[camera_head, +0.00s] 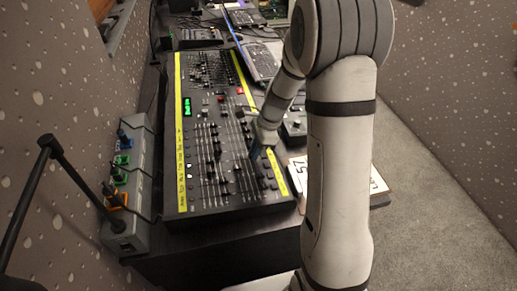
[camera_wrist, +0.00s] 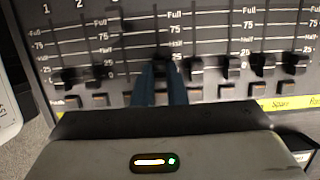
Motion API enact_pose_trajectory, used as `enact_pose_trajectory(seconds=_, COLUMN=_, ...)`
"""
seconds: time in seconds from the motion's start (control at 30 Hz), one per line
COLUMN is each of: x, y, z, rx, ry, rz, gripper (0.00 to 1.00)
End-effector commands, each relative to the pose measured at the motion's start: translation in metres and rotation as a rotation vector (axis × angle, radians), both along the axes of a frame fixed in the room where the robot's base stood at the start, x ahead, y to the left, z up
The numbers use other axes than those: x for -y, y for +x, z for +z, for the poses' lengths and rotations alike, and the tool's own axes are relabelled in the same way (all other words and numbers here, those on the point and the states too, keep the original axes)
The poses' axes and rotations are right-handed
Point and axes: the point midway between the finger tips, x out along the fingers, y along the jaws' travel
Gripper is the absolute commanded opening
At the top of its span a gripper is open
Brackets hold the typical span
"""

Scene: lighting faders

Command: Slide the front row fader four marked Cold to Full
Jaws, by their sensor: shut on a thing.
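The lighting desk (camera_head: 215,130) is a long dark console with yellow label strips and rows of faders. My gripper (camera_head: 255,152) reaches down onto its right-hand side in the head view. In the wrist view, the two blue fingers of my gripper (camera_wrist: 160,88) are close together around a dark fader cap (camera_wrist: 162,70), which appears to be the fourth in the row. That cap sits low on its slot, near the 25 mark, well below Full. The fingers partly cover it, and the gripper body hides the Cold label.
A row of small buttons (camera_wrist: 225,91) lies just below. A grey box with coloured plugs (camera_head: 125,185) stands left of the desk, and a white numbered card (camera_head: 372,178) lies to the right.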

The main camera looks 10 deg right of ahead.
Motion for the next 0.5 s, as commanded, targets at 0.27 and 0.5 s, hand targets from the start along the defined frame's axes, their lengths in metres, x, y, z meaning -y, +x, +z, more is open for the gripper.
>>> enact_pose_trajectory(seconds=0.27, x=-0.015, y=0.0, z=0.002, rx=0.0, ry=0.0, rz=0.001, gripper=0.03)
enact_pose_trajectory(seconds=0.5, x=-0.027, y=0.0, z=0.003, rx=0.001, ry=0.0, rz=0.002, gripper=0.03)
